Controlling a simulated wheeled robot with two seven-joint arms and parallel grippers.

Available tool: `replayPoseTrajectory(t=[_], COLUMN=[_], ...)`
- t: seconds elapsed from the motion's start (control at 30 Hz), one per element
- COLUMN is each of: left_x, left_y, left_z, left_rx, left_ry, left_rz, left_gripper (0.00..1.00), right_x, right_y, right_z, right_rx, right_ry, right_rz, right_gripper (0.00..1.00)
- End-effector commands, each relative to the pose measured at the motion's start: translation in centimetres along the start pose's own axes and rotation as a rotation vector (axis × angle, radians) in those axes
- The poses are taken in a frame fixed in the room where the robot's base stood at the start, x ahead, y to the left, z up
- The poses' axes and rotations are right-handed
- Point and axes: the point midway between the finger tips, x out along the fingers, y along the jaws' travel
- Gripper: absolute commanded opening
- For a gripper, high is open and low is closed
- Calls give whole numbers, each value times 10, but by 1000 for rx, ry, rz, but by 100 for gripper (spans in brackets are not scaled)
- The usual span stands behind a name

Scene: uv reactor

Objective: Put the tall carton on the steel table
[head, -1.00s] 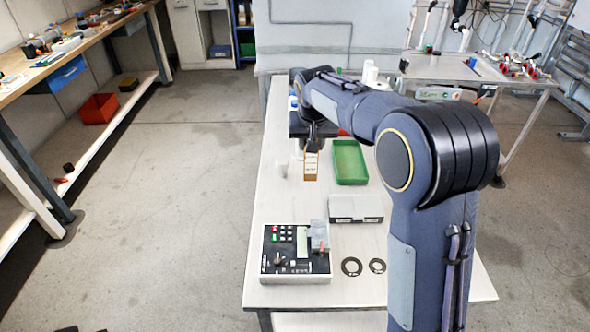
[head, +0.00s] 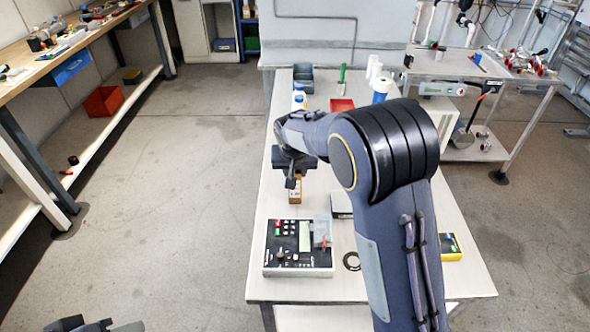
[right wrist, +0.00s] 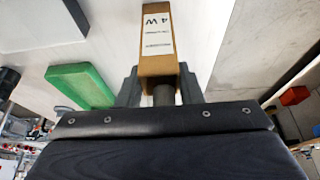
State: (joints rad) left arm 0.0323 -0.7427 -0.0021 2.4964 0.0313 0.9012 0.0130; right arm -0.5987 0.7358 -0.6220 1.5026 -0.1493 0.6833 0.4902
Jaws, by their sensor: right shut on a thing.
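The tall carton (head: 295,190), brown with a white label, is in my right gripper (head: 293,176) over the white worktable. In the right wrist view the carton (right wrist: 158,35) sits between the two fingers of my right gripper (right wrist: 158,88), its label marked "4 W". I cannot tell whether its base touches the tabletop. The steel table (head: 440,68) stands at the back right, apart from the gripper, with red-handled fittings on it. Part of what looks like my left gripper (head: 95,327) shows at the bottom left edge, mostly cut off.
The white worktable (head: 262,235) holds a control box (head: 298,262) near the carton, a black ring (head: 351,261), a yellow box (head: 450,246), a red bin (head: 342,104) and bottles. The green tray (right wrist: 80,85) shows in the wrist view. Floor left of the worktable is clear.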

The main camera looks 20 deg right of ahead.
Motion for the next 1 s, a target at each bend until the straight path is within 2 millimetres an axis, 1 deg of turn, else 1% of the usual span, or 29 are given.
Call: replayPoseTrajectory(t=[0.1,0.13,0.27,0.3,0.53,0.67,0.77,1.0], left_x=[3,2,1,1,1,0,2,5], left_y=[-1,-1,-1,-1,0,0,-1,-2], left_z=[1,1,1,1,1,0,1,2], left_rx=[0,0,0,0,0,0,0,0], left_ry=[0,0,0,0,0,0,0,0], left_rz=[0,0,0,0,0,0,0,0], left_gripper=[36,36,36,36,36,36,36,36], right_x=[3,2,2,2,1,-5,-20,-72], right_y=[0,0,0,0,0,-1,-1,-1], right_z=[1,1,1,1,0,-1,-1,-1], right_rx=[0,0,0,0,-1,-1,-1,-1], right_ry=[0,0,0,0,0,2,4,4], right_rz=[0,0,0,0,0,-2,-4,-5], right_gripper=[0,36,53,55,55,55,55,55])
